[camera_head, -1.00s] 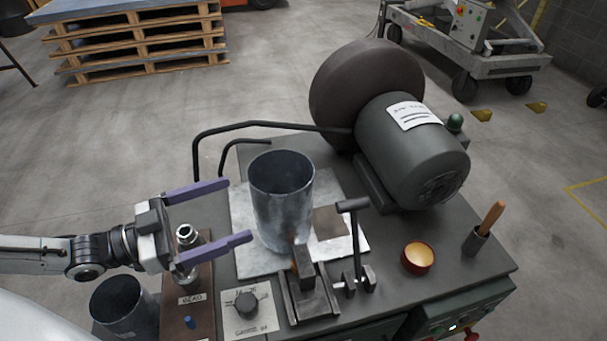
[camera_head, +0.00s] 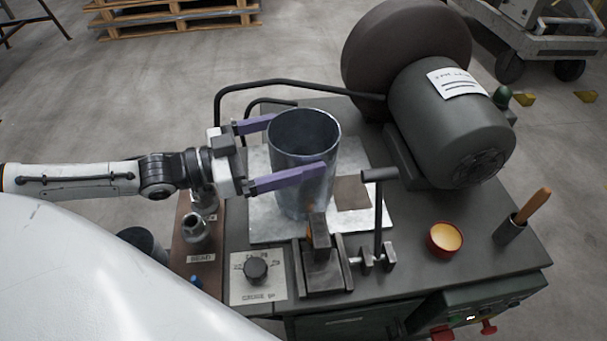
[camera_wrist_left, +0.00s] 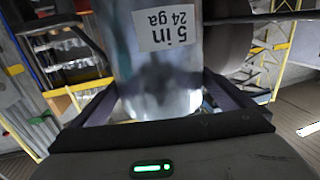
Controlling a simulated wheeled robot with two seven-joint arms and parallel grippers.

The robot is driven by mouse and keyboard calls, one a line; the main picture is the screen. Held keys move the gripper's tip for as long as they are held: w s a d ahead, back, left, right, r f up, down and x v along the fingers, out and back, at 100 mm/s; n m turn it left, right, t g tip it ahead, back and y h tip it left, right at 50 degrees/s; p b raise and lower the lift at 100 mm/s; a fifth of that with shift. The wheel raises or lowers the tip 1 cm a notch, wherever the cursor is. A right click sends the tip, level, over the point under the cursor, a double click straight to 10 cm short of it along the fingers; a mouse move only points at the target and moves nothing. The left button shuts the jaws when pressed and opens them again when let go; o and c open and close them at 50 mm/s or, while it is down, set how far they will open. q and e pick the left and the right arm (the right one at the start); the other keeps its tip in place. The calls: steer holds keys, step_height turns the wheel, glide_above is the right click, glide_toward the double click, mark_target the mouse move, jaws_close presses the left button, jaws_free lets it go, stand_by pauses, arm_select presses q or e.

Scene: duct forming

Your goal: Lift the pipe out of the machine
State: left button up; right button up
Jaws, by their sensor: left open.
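The pipe (camera_head: 304,165) is a grey, open-topped metal cylinder standing upright on a light metal plate of the machine (camera_head: 420,215). My left gripper (camera_head: 298,147) is open, with its purple fingers reaching around the pipe from the left, one on the far side and one on the near side. In the left wrist view the pipe (camera_wrist_left: 165,80) stands between the two fingers and bears a label reading "5 in 24 ga". I cannot tell whether the fingers touch it. My right gripper is not in view.
A clamp with an upright handle (camera_head: 379,215) stands right in front of the pipe. A motor (camera_head: 450,125) and a large dark wheel (camera_head: 405,45) are behind right. A black rail (camera_head: 290,83) runs behind. A red cup (camera_head: 444,239) sits at right.

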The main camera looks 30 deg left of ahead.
arm_select(q)
steer(key=shift+x, duration=1)
steer(key=c, duration=1.4)
steer(key=shift+r, duration=0.1)
steer(key=shift+c, duration=0.7)
